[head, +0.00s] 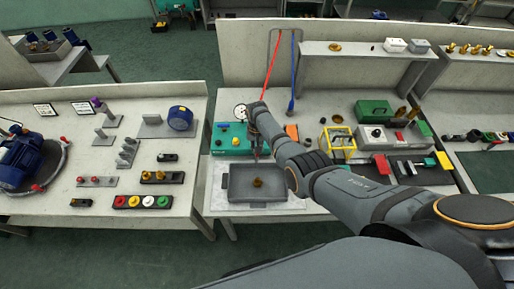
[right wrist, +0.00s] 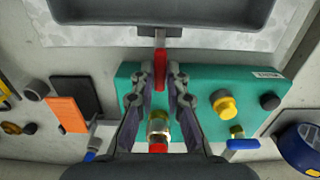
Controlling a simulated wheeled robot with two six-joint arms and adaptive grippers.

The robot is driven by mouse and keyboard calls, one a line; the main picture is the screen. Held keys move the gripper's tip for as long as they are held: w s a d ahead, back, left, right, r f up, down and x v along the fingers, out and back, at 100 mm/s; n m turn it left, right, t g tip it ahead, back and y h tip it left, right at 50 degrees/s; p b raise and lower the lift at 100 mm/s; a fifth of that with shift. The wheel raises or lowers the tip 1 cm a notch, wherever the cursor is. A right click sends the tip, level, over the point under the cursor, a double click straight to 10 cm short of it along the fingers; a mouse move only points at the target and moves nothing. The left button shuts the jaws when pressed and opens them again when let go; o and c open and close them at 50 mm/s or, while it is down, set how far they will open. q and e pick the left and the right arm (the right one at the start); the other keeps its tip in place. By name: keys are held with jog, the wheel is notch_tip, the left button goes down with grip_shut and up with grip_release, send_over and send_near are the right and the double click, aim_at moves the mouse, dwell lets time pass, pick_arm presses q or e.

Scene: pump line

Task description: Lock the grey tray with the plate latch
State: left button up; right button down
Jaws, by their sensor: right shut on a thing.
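The plate latch (right wrist: 160,68) has a red handle and a grey end that meets the tray's edge. My right gripper (right wrist: 160,76) is shut on the red handle, at the tray's far side in the head view (head: 262,152). I cannot tell how far the latch is turned. My left gripper is not in view.
A teal box (head: 229,139) with a gauge (head: 240,112) and knobs stands right behind the tray, under my right gripper. An orange block (head: 292,132) and a yellow frame (head: 339,140) stand to the right. Another bench with a blue motor (head: 22,165) is at left.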

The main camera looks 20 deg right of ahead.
dwell(0.4)
jog(key=c, duration=1.4)
grip_release()
jog(key=shift+o, duration=0.2)
notch_tip(320, 180, up, 12)
